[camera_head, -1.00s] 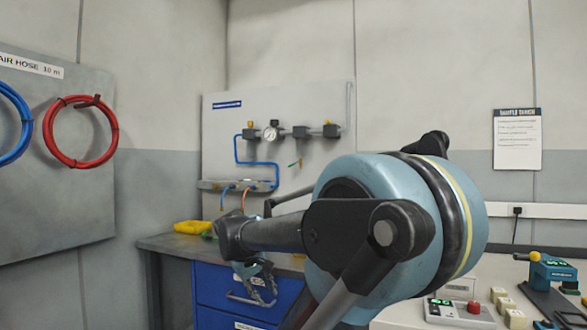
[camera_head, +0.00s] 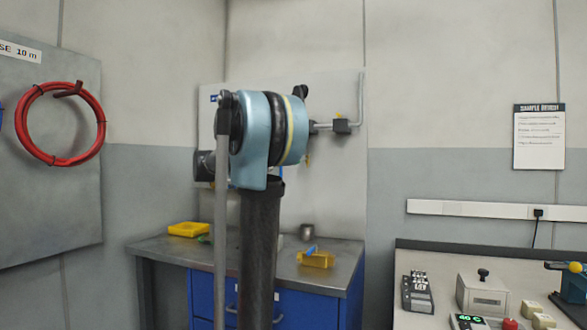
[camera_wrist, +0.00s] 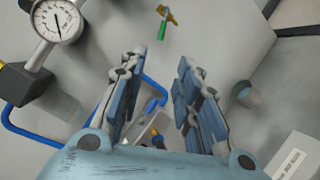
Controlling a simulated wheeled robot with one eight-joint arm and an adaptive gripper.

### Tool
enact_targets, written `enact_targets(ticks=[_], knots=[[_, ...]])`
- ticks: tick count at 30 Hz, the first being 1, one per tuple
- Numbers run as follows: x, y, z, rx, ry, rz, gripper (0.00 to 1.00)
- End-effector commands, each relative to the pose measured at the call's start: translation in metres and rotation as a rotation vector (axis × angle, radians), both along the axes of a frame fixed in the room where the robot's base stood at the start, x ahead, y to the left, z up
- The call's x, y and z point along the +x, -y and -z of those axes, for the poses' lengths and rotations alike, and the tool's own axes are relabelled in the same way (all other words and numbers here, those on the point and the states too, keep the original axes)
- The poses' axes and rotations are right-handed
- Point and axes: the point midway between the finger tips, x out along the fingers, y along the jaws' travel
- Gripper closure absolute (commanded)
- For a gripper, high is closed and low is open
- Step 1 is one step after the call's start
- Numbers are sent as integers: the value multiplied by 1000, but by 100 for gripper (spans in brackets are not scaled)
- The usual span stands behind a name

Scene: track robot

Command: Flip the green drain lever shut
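The green drain lever (camera_wrist: 162,30) shows in the wrist view at the top centre, small and hanging from a yellow fitting (camera_wrist: 170,15). My gripper (camera_wrist: 158,70) is open in the wrist view, its two fingers well apart with nothing between the tips. The lever lies beyond the fingertips, roughly in line with the gap, and is not touched. A small yellowish piece shows beside the arm there, but I cannot make out the green lever.
In the wrist view a pressure gauge (camera_wrist: 58,20), a black fitting (camera_wrist: 22,84) and blue tubing (camera_wrist: 35,137) lie left, and a grey cup (camera_wrist: 246,95) right.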

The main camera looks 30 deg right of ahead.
Motion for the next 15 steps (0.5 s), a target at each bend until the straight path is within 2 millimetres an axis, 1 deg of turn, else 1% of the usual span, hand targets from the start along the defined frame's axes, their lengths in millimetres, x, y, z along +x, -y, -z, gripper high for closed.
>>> enact_targets(ticks=[7, 15], knots=[[4, 36, 0, -2, -1, 16, 70], [15, 81, 0, 0, 0, 20, 70]])
